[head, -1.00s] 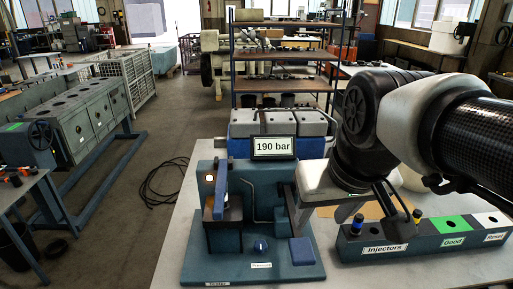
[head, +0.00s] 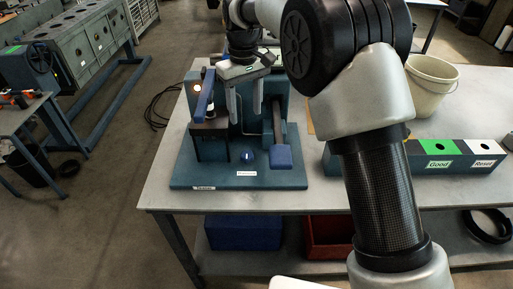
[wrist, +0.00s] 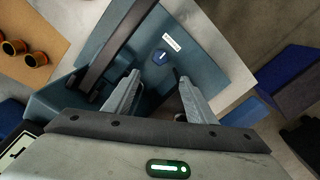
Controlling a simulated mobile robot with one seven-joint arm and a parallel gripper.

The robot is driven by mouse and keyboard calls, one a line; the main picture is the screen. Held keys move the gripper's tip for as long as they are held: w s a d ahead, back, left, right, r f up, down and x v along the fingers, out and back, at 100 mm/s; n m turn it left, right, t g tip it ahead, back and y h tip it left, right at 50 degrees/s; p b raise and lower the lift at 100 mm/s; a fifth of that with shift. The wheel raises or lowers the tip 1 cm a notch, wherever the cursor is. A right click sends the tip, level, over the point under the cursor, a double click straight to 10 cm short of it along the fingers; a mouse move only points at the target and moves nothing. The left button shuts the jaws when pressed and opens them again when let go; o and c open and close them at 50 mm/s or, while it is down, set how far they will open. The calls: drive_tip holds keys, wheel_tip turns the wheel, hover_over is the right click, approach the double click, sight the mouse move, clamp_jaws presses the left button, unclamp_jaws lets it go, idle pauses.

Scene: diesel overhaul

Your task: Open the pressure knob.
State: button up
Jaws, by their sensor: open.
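The pressure knob (head: 247,157) is a small blue knob with a light pointer line on the base of the blue-green tester (head: 185,170). A white label (head: 246,173) lies in front of it. It also shows in the wrist view as a blue knob (wrist: 160,57), just beyond the fingertips and roughly midway between them. My gripper (head: 244,117) is open and empty, pointing down above the tester, behind and above the knob. In the wrist view, my gripper (wrist: 159,77) has both fingers apart and clear of the knob.
A blue lever (head: 204,95) stands left of the gripper. A dark arm with a blue pad (head: 281,158) lies right of the knob. The Good/Reset block (head: 450,158) and a white bucket (head: 430,88) are farther right. Orange-brown cylinders (wrist: 36,58) lie left in the wrist view.

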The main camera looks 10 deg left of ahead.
sight(247, 154)
wheel_tip(247, 154, down, 17)
drive_tip(key=shift+r, duration=0.1)
idle(0.3)
drive_tip(key=c, duration=1)
drive_tip(key=shift+c, duration=0.2)
